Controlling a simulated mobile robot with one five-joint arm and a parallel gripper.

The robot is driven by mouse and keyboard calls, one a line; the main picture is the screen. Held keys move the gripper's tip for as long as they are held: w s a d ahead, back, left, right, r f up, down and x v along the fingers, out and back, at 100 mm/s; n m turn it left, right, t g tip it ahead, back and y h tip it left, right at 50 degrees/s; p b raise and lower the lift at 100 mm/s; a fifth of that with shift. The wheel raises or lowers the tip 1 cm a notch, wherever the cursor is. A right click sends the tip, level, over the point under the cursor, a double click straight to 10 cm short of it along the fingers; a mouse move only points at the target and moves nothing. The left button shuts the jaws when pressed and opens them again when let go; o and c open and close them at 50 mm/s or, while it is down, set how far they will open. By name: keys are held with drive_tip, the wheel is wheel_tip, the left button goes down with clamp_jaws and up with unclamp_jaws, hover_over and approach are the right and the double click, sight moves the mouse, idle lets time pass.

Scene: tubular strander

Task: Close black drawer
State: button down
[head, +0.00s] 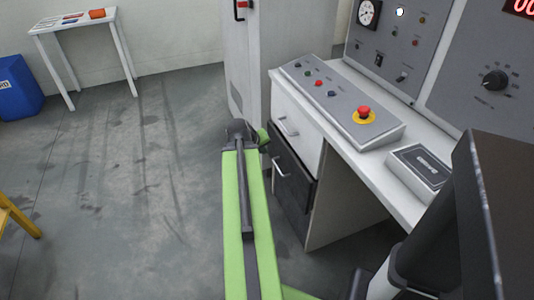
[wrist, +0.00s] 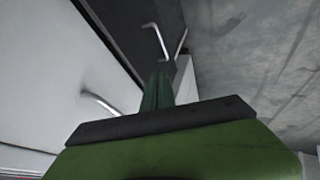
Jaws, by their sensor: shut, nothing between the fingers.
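The black drawer (head: 297,190) is under the white drawer (head: 296,119) in the desk pedestal. Its front appears to stand slightly out from the pedestal, with a strip of dark side showing. It has a silver bar handle (head: 281,168). In the wrist view the black drawer front (wrist: 125,30) is at the top, with its handle (wrist: 155,40) upright just beyond my fingertips. My gripper (wrist: 158,78) is shut and empty, pointing toward the black front. I cannot tell whether it touches. In the head view my gripper (head: 263,138) is partly hidden at the arm's far end.
The white drawer's handle (wrist: 100,103) is close to the left of my gripper. The desktop (head: 375,165) carries a control panel with a red emergency button (head: 364,113). A grey cabinet (head: 240,60) stands behind. The floor (head: 120,180) to the left is open.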

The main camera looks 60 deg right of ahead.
drive_tip(key=s+r+n+g, duration=0.1)
drive_tip(key=s+n+g, duration=0.3)
drive_tip(key=s+n, duration=0.2)
drive_tip(key=n+g+h+b, duration=0.7)
drive_tip(key=n+b, duration=0.6)
drive_tip(key=b, duration=1.6)
approach(292, 159)
drive_tip(key=shift+g+y, duration=0.3)
drive_tip(key=shift+y, duration=0.3)
drive_tip(key=x, duration=0.6)
drive_tip(key=shift+s+d+r+p, duration=0.25)
drive_tip(key=shift+s+d+p, duration=0.05)
drive_tip(key=shift+w, duration=0.2)
